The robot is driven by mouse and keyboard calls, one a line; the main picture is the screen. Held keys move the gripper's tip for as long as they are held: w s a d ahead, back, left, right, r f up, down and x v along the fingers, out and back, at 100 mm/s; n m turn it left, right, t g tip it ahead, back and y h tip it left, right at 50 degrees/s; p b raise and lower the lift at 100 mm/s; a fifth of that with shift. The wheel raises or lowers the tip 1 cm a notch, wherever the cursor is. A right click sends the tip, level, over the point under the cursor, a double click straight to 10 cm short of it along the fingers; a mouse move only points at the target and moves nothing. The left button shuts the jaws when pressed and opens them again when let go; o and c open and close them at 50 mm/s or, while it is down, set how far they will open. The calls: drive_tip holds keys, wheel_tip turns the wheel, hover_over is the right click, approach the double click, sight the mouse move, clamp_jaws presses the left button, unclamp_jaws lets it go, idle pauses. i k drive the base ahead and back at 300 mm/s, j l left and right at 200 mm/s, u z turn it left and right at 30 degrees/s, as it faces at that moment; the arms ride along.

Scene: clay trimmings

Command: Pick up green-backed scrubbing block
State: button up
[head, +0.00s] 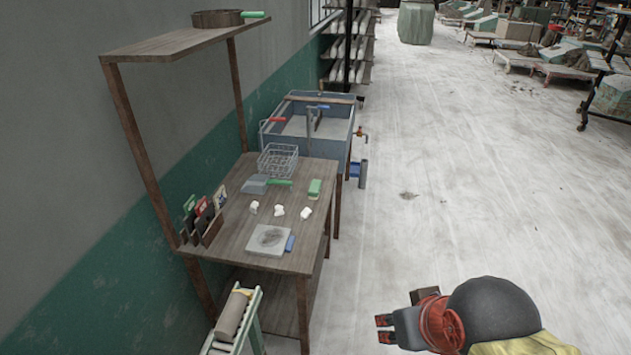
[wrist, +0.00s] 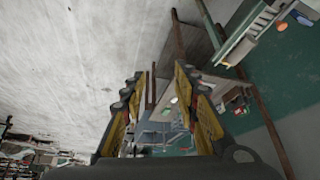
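The green-backed scrubbing block (head: 315,188) lies on the wooden table (head: 237,234) near its right edge in the head view, green side up, with a pale edge below. My gripper (head: 384,329) is at the bottom of the head view, to the right of the table and well apart from the block. In the wrist view my gripper (wrist: 159,72) has its two fingers spread wide with nothing between them. I cannot make out the block in the wrist view.
Several white lumps (head: 279,211), a pale slab (head: 268,240), a blue block (head: 290,243), a green-handled dustpan (head: 255,185) and a wire basket (head: 278,160) share the table. A sink (head: 300,125) stands behind. A shelf (head: 170,45) overhangs the left side. The floor at right is open.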

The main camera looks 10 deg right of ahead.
sight(314, 192)
drive_tip(key=i+l, duration=0.2)
drive_tip(key=i, duration=0.25)
drive_tip(key=i+l, duration=0.2)
drive_tip(key=i, duration=0.3)
drive_tip(key=i+l, duration=0.2)
drive_tip(key=i, duration=0.25)
drive_tip(key=i+l+u, duration=0.1)
drive_tip(key=i, duration=0.4)
drive_tip(key=i+l, duration=0.55)
drive_tip(key=i, duration=0.35)
